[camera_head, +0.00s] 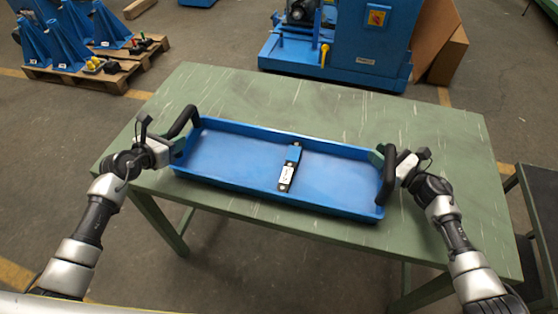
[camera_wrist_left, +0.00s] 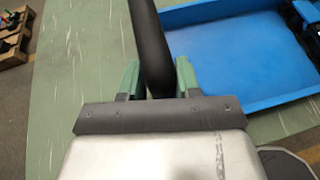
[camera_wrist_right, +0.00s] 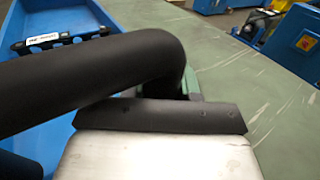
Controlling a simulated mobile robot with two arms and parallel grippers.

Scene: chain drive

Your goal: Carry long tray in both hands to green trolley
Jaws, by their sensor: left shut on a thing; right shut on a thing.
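The long blue tray (camera_head: 235,160) lies over the green table (camera_head: 330,108) in the head view, with a black handle at each end. A small blue and black part with a white label (camera_head: 289,170) sits in the middle of the tray. My left gripper (camera_head: 176,146) is shut on the left black handle (camera_wrist_left: 152,45). My right gripper (camera_head: 386,157) is shut on the right black handle (camera_wrist_right: 100,75); its fingers are mostly hidden behind the handle in the right wrist view. I cannot tell whether the tray touches the tabletop. No green trolley is clearly identifiable.
A blue machine (camera_head: 358,45) stands behind the table, with a cardboard box (camera_head: 445,52) beside it. Wooden pallets (camera_head: 105,77) with blue stands are at the back left. A dark stepped surface (camera_head: 541,200) is at the right edge. Grey floor lies around the table.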

